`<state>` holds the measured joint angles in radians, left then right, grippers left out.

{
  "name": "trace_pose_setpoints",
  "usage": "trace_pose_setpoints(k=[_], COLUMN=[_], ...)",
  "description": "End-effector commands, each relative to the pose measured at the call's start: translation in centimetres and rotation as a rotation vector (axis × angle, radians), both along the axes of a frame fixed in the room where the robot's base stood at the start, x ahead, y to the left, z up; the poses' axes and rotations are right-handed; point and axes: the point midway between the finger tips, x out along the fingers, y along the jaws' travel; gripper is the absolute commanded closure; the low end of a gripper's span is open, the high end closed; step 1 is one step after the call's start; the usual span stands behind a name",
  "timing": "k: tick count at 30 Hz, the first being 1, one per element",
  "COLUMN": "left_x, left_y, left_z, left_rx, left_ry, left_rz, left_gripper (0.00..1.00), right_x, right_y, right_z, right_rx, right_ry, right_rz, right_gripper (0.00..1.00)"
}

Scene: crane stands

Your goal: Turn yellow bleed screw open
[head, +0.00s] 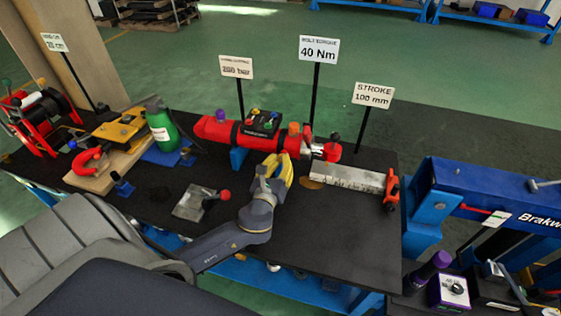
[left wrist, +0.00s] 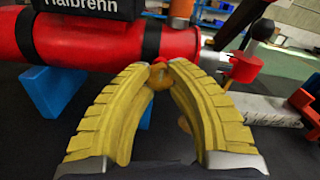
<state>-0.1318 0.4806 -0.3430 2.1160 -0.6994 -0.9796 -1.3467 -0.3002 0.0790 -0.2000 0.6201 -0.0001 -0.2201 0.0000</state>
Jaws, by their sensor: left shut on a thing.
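My left gripper (head: 277,172) has curved yellow fingers and reaches up to the near side of the red cylinder (head: 218,131). In the left wrist view its fingertips (left wrist: 164,72) are closed around a small round yellow-orange knob, the bleed screw (left wrist: 160,78), just below the right part of the cylinder (left wrist: 105,42). The fingers hide part of the screw, and its turn angle cannot be told. In the head view the screw is hidden behind the fingers. My right gripper is not in view.
A black block (head: 262,123) with coloured knobs sits on the cylinder. A blue support (left wrist: 52,93) stands under it. A grey ruler bar (head: 347,177) lies to the right, with an orange clamp (head: 391,189). A red-handled part (head: 202,201) lies left. The front right mat (head: 330,240) is clear.

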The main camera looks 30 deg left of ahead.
Motion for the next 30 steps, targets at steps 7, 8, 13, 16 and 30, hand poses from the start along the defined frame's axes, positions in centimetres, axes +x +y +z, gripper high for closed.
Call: trace_pose_setpoints(k=[7,8,13,16,30], left_x=[-0.01,-0.01,-0.02,-0.02,-0.02], left_y=[0.0,0.0,-0.03,-0.02,0.01], left_z=[0.0,0.0,-0.02,-0.01,0.01], left_rx=[-0.005,-0.008,-0.058,-0.114,-0.525], left_ry=[-0.001,-0.002,-0.017,-0.033,-0.154], left_rz=[0.0,0.0,0.0,0.001,0.002], left_gripper=[1.0,1.0,1.0,1.0,1.0], right_x=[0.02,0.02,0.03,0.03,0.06], right_y=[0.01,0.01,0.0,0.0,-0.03], right_z=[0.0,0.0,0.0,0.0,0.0], right_rx=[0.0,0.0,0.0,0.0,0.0], right_ry=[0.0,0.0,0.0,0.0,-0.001], right_rz=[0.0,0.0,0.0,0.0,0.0], right_gripper=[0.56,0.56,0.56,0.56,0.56])
